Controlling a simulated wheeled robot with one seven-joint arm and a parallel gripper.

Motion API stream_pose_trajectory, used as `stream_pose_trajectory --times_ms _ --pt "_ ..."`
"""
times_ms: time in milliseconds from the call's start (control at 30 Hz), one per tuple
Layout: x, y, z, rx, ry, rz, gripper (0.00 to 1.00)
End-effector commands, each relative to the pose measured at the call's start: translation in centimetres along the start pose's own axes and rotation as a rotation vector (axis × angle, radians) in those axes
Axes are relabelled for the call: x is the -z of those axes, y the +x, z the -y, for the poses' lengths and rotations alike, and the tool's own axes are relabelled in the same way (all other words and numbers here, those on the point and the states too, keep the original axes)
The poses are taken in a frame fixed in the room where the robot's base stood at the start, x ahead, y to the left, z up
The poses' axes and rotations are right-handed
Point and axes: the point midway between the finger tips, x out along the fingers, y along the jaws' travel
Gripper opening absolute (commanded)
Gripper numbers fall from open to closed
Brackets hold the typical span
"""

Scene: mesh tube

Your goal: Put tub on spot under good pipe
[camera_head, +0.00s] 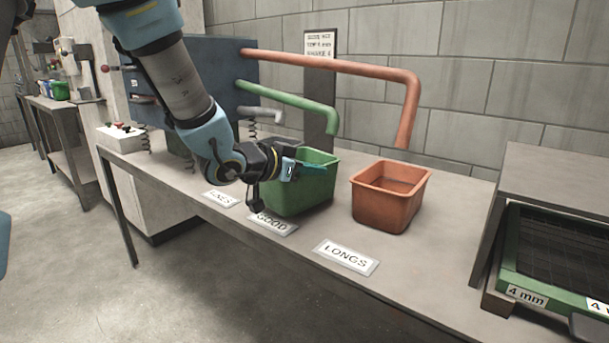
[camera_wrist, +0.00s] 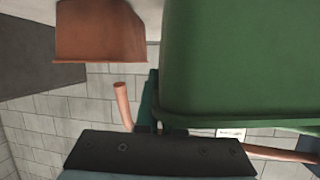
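The green tub (camera_head: 311,192) stands upright on the table behind the GOOD label (camera_head: 272,224), below and in front of the green pipe's open end (camera_head: 333,122). The other finger is hidden, so I cannot tell whether the fingers clasp the rim.
An orange tub (camera_head: 388,205) stands to the right, behind the LONGS label (camera_head: 346,257) and under the orange pipe (camera_head: 407,110). A grey pipe (camera_head: 262,113) and the leftmost label (camera_head: 221,198) are to the left. A green-framed sieve (camera_head: 522,265) sits at the right.

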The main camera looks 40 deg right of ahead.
Motion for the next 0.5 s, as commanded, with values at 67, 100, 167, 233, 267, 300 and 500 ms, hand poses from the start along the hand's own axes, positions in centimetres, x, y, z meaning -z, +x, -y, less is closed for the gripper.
stream_pose_trajectory --times_ms 67,100,167,233,267,300,500 --pt "0.3 0.9 0.1 -0.001 0.001 -0.002 0.0" --pt "0.5 1.3 0.2 0.0 0.0 -0.001 0.0" --pt "0.7 2.0 0.4 0.0 -0.001 -0.001 0.0" --pt "1.0 2.7 0.5 -0.001 0.0 -0.002 0.0" --pt "1.1 3.0 0.5 -0.001 0.0 -0.002 0.0" --pt "1.2 3.5 0.6 -0.001 0.0 -0.001 0.0" --pt "1.9 5.6 1.0 -0.001 0.0 -0.001 0.0"
